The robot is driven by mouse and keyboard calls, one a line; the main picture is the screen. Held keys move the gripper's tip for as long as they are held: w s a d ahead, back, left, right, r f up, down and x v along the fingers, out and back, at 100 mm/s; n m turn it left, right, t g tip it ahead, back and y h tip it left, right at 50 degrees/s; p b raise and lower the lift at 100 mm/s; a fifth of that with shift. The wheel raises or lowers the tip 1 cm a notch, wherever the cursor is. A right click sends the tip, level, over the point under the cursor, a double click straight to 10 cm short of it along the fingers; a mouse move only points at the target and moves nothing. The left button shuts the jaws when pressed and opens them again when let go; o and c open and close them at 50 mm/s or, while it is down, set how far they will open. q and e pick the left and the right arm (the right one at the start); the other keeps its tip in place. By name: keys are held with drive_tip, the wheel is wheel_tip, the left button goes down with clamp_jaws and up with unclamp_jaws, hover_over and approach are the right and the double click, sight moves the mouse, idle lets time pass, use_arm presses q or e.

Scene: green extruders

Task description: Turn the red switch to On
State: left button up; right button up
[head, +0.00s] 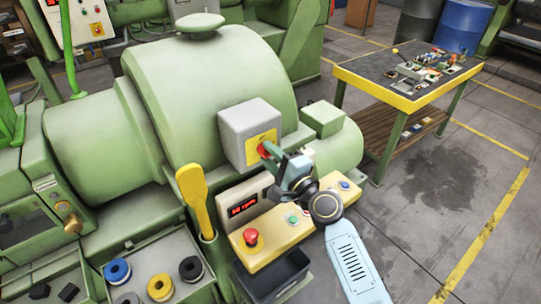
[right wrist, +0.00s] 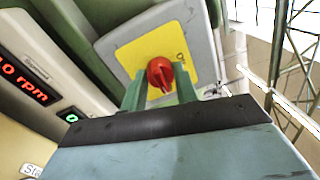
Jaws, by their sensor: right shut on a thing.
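The red switch (head: 264,150) sits on a yellow plate (head: 262,144) on the front of a grey box (head: 248,122) on the green extruder. In the right wrist view the red switch (right wrist: 160,74) shows between my two green fingers, on its yellow plate (right wrist: 168,57). My right gripper (head: 270,158) is at the switch and shut on it. In the right wrist view my right gripper (right wrist: 159,88) points straight at the plate. The lettering on the plate is mostly hidden. My left gripper is not in view.
Below the switch is a yellow control panel (head: 268,238) with a red mushroom button (head: 251,236) and a red display (head: 243,207). A yellow scoop (head: 195,195) stands to its left. A yellow-edged table (head: 405,100) with small parts stands at the right. Open floor lies at the lower right.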

drive_tip(key=o, duration=1)
drive_tip(key=shift+c, duration=0.2)
drive_tip(key=b+v, duration=0.1)
drive_tip(key=v, duration=1.2)
drive_tip(key=shift+s, duration=0.15)
drive_tip(key=shift+d, duration=0.1)
